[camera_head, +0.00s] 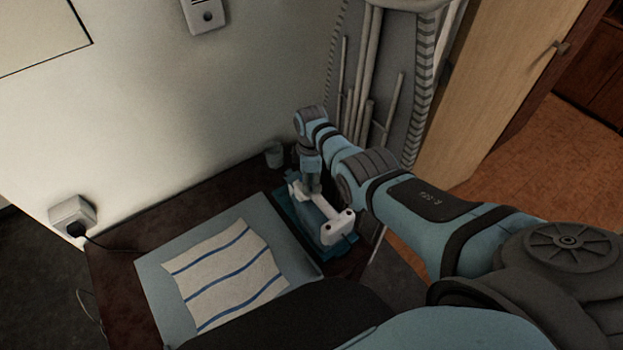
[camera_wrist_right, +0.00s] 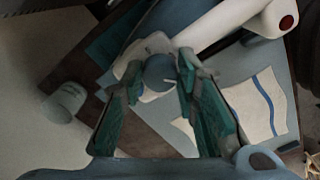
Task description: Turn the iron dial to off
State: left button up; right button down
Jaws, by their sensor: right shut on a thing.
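The white iron (camera_head: 337,226) lies on a teal rest (camera_head: 286,212) at the right end of the dark table. In the right wrist view its white handle (camera_wrist_right: 228,24) runs to the upper right and ends in a red spot. A round blue-grey dial (camera_wrist_right: 160,72) with a small white mark sits between the fingertips of my right gripper (camera_wrist_right: 157,80). My right gripper (camera_head: 312,187) reaches down to the iron from above and is shut on the dial. In the head view the dial is hidden. My left gripper is in neither view.
A light blue ironing board (camera_head: 155,275) with a blue-striped white cloth (camera_head: 228,272) lies left of the iron. A small cup (camera_head: 274,154) stands behind, by the wall, and shows in the wrist view (camera_wrist_right: 64,101). A plug and cord (camera_head: 77,228) are at the left. Pipes (camera_head: 365,80) rise behind.

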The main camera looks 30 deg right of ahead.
aim_at(311, 183)
jog(key=shift+n, duration=0.6)
jog(key=c, duration=1.2)
grip_release()
jog(key=shift+c, duration=0.2)
notch_tip(311, 183, up, 12)
jog(key=shift+w, duration=0.1)
